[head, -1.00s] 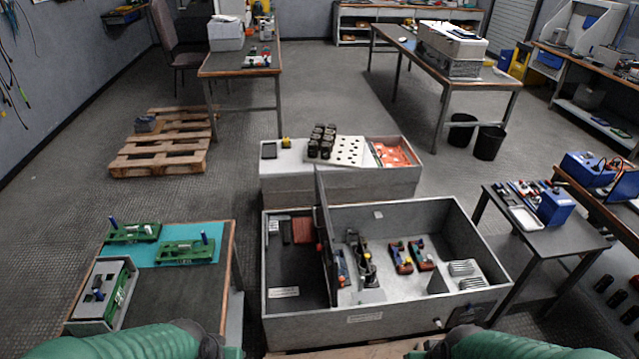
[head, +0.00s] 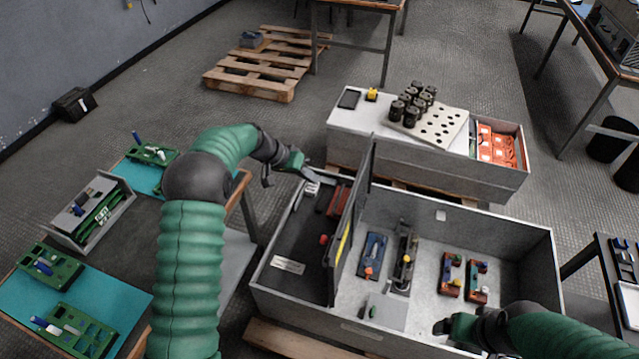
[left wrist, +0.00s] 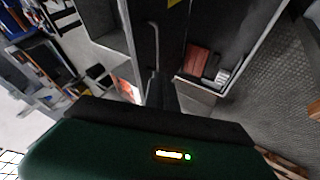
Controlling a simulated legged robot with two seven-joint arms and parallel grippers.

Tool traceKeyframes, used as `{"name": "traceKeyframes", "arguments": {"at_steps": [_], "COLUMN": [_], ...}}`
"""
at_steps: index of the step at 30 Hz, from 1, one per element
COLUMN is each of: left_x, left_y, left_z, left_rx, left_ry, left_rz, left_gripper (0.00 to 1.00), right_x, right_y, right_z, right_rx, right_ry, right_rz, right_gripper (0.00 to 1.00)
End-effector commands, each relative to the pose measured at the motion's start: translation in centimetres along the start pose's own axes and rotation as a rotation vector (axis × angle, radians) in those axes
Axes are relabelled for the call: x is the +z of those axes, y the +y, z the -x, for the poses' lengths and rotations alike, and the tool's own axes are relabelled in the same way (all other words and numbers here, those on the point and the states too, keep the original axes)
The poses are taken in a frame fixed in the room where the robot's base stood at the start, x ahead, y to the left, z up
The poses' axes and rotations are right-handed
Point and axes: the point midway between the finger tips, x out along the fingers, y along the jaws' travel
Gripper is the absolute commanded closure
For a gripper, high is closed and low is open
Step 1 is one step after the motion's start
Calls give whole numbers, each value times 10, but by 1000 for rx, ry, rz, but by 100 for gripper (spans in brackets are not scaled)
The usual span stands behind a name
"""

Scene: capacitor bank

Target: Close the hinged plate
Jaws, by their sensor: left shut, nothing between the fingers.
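The hinged plate (head: 355,210) is a dark panel standing upright inside the grey box (head: 480,218), between its dark left compartment and its light right part. Its left face bears a yellow strip and a red knob. In the left wrist view the plate (left wrist: 143,35) shows as a dark panel with a thin bar handle. My left gripper (head: 311,177) is shut and empty, above the box's back left corner, left of the plate and apparently apart from it. My right gripper (head: 440,327) is low over the box's front right wall; its fingers are too unclear to read.
Red and blue parts (head: 450,276) sit in the right part of the box. Behind it stands a bench (head: 350,125) with black cylinders and an orange tray. A table with green boards (head: 75,330) is at left.

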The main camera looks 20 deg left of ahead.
Motion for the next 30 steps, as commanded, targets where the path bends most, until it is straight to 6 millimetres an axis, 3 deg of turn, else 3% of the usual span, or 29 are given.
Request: {"name": "traceKeyframes", "arguments": {"at_steps": [3,11,18,30], "left_x": [1,2,0,0], "left_y": [2,-2,31,35], "left_z": [-30,-85,-98,-101], "left_rx": [1,1,0,-1], "left_ry": [-7,-4,-3,-2], "left_rz": [0,1,0,2], "left_gripper": [100,100,100,100], "right_x": [0,1,0,0], "right_y": [0,0,0,0], "right_z": [-1,-4,1,1], "right_rx": [0,0,0,0], "right_ry": [0,0,0,0], "right_rz": [-1,-1,-1,-1], "right_gripper": [11,11,11,11]}}
